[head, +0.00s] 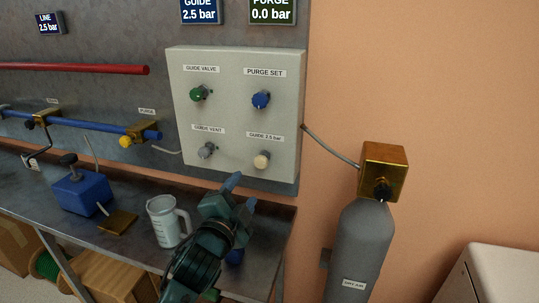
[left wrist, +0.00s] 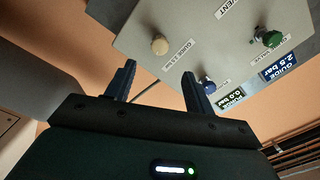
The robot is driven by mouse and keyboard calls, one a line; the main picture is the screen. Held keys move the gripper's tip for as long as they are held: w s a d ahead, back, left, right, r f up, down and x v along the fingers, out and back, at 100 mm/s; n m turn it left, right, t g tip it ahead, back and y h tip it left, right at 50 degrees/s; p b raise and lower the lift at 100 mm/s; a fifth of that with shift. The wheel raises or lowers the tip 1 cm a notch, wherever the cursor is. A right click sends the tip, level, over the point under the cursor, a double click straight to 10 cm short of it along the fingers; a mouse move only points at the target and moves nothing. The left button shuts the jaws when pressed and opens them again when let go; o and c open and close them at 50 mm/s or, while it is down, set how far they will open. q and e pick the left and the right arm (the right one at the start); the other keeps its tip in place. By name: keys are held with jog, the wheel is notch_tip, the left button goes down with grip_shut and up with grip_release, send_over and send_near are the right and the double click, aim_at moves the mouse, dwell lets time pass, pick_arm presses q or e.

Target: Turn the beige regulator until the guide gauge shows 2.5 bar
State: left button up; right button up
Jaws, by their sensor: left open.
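The beige regulator knob (head: 262,160) is at the lower right of the pale panel (head: 290,100), beside a label reading "GUIDE 2.5 bar". It also shows in the left wrist view (left wrist: 160,45). The guide gauge (head: 201,10) reads 2.5 bar in the head view, and its display also shows in the left wrist view (left wrist: 286,65). My left gripper (head: 240,192) is open and empty, below the knob and apart from it. In the left wrist view its two fingers (left wrist: 157,85) are spread with nothing between them. My right gripper is in neither view.
The panel also carries a green knob (head: 197,94), a blue knob (head: 261,99) and a grey knob (head: 207,150). The purge gauge (head: 272,11) reads 0.0 bar. A measuring jug (head: 163,222) stands on the bench left of my gripper. A grey cylinder (head: 360,245) stands right.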

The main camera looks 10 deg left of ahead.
aim_at(260, 164)
pick_arm(q)
jog(key=w, duration=0.8)
jog(key=w+p, duration=0.1)
jog(key=w, duration=0.4)
jog(key=shift+d, duration=0.3)
jog(key=shift+c, duration=0.4)
jog(key=c, duration=0.9)
jog(key=shift+r+n+p, duration=0.1)
jog(key=shift+n+p, duration=0.2)
jog(key=shift+n, duration=0.5)
jog(key=o, duration=1)
